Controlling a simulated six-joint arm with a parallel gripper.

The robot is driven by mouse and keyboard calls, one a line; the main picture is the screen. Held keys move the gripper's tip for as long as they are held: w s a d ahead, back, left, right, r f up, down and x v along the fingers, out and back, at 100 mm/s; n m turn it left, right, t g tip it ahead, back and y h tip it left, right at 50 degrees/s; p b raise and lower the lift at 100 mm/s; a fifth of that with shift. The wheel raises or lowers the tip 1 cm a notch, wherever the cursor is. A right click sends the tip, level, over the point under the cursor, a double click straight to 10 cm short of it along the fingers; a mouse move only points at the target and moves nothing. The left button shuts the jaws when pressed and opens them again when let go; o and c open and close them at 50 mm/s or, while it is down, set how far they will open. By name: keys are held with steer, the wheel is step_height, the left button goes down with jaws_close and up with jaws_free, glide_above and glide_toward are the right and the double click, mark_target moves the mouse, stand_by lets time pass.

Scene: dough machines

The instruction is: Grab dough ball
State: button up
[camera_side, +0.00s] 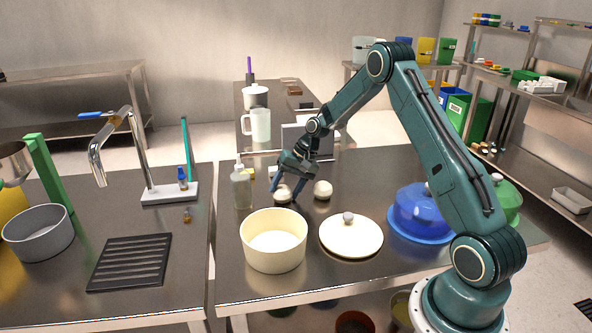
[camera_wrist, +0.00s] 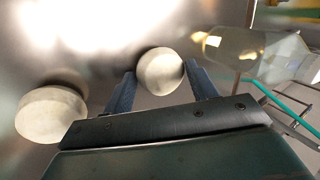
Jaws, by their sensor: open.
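Two pale dough balls lie on the dark steel counter. The left dough ball (camera_side: 282,194) is at my gripper (camera_side: 286,188), which reaches down with its fingers spread around it. In the wrist view this ball (camera_wrist: 160,71) shows between the two open fingers of my gripper (camera_wrist: 162,85); I cannot tell whether either finger touches it. The other dough ball (camera_side: 322,190) lies just to the right, outside the fingers; it shows at the left of the wrist view (camera_wrist: 50,115).
A glass bottle (camera_side: 241,187) stands just left of my gripper; it shows in the wrist view (camera_wrist: 245,52). A cream pot (camera_side: 273,258), a cream lid (camera_side: 351,237) and a blue lidded dish (camera_side: 418,215) stand nearer the front. A white pitcher (camera_side: 259,124) stands behind.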

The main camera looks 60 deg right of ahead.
mark_target(286, 186)
stand_by(0.4)
steer(key=c, duration=0.8)
steer(key=shift+r, duration=0.2)
step_height(286, 186, up, 20)
steer(key=shift+f, duration=0.15)
stand_by(0.5)
